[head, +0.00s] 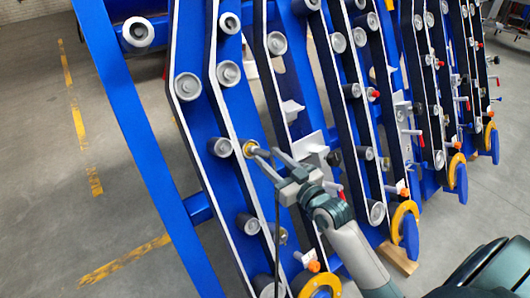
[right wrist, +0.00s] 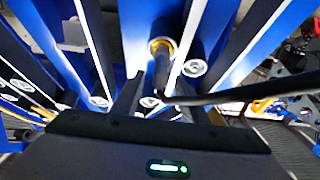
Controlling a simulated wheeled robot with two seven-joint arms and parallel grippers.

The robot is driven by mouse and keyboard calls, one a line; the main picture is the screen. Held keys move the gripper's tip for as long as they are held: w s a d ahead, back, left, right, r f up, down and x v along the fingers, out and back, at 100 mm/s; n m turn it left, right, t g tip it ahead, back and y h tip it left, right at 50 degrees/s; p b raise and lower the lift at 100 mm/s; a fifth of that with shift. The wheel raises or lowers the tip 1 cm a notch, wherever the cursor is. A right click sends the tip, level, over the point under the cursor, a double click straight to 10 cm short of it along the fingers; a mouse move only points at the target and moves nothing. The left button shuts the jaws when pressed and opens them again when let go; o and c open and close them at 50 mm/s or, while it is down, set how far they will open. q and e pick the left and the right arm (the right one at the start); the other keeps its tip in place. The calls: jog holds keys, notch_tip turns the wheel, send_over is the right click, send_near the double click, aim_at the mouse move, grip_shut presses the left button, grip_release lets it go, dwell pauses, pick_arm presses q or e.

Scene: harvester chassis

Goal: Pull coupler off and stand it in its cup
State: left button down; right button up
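The coupler (right wrist: 162,76) is a dark cylinder seated at a gold-rimmed port (right wrist: 160,46) on a blue beam; the gold ring also shows in the head view (head: 250,148). A dark hose (right wrist: 250,92) runs from it to the right in the right wrist view and hangs down in the head view. My right gripper (head: 265,155) is at the coupler, its two fingers spread around it. In the wrist view the left finger stands apart from the coupler. I cannot clearly pick out the cup; a white bracket (head: 312,143) stands to the right of the gripper. My left gripper is out of view.
Sloping blue beams with dark belts and grey rollers (head: 228,73) flank the gripper closely. Open concrete floor (head: 50,190) with yellow marks is at left.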

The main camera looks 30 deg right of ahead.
jog(key=shift+w+a, duration=0.1)
jog(key=shift+w, duration=0.9)
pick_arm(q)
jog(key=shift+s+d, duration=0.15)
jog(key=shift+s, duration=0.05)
pick_arm(e)
jog(key=shift+w+a, duration=0.1)
jog(key=shift+w, duration=0.35)
jog(key=shift+c, duration=0.4)
grip_shut()
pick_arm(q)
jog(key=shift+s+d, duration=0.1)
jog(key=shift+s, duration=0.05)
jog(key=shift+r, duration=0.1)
pick_arm(e)
jog(key=shift+r, duration=0.1)
